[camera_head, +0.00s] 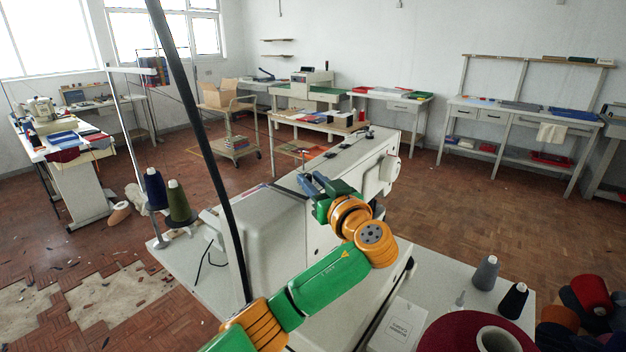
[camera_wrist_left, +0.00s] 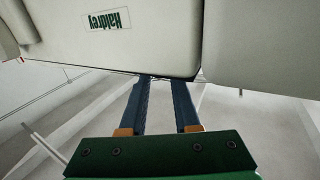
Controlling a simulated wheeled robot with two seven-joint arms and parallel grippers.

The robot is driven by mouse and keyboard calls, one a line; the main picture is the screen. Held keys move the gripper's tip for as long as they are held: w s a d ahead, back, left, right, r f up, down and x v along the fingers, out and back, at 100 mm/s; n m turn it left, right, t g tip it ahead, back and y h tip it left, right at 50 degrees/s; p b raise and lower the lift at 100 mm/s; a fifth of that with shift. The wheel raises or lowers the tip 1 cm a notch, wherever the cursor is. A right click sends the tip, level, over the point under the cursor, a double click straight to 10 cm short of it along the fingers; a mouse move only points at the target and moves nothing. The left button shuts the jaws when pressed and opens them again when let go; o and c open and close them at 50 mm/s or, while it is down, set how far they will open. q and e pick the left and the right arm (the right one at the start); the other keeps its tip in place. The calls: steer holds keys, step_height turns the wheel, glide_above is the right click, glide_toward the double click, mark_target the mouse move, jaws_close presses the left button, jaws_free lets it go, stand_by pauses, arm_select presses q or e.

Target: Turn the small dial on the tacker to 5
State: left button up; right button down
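The tacker (camera_head: 338,160) is a large white machine on a pale table in the middle of the head view. Its white housing (camera_wrist_left: 150,40) with a green "Haldrey" label (camera_wrist_left: 107,20) fills the top of the left wrist view. I cannot make out the small dial or its numbers in either view. My left gripper (camera_head: 312,184) is at the side of the tacker's arm, near its upper edge. In the left wrist view its two blue fingers (camera_wrist_left: 160,80) stand apart with nothing between them, their tips close to the housing's lower edge; contact cannot be told. My right gripper is not in view.
Blue and olive thread cones (camera_head: 178,203) stand left of the tacker. Grey and black cones (camera_head: 486,272), a white box (camera_head: 397,325) and a large dark red spool (camera_head: 450,332) are at the front right. A black cable or pole crosses the view. Open floor lies to the right.

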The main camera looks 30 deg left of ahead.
arm_select(q)
jaws_close()
steer(key=shift+s+a+f+b, duration=0.1)
steer(key=shift+f+b, duration=0.15)
steer(key=shift+b, duration=0.15)
steer(key=shift+m+t+h, duration=0.4)
steer(key=shift+m+t, duration=0.1)
steer(key=shift+t, duration=0.1)
steer(key=shift+s+r+m+t+h+b, duration=0.1)
steer(key=shift+r+m+t+h+b, duration=0.05)
steer(key=shift+m+t+h+b, duration=0.2)
